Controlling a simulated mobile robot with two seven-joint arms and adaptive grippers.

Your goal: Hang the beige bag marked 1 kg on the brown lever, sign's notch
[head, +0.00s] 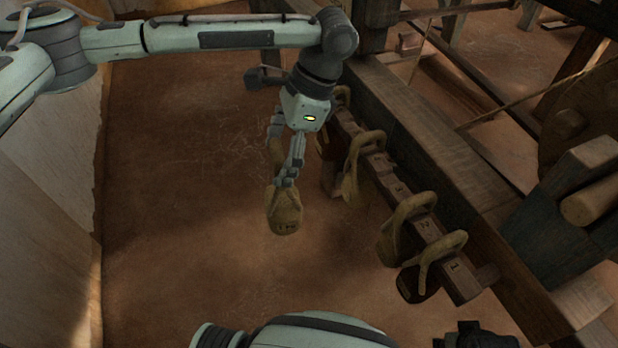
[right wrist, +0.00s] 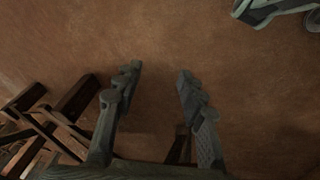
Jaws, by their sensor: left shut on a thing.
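A beige bag (head: 284,215) hangs below my left gripper (head: 287,181), which is shut on its top. Small dark marking shows low on the bag, too small to read surely. The bag is clear of the lever, to its left. The brown lever (head: 395,187) is a notched wooden bar running from upper middle to lower right; the numbers 1 and 2 show near its lower end. Several looped bags hang on it, two of them near that end (head: 399,226). My right gripper (right wrist: 160,80) is open and empty in the right wrist view. No sign is clearly visible.
A thick loom beam (head: 440,150) runs along the lever's right side. Wooden loom parts fill the right. A pale wall (head: 50,190) stands at the left. The brown floor (head: 180,200) between wall and lever is clear.

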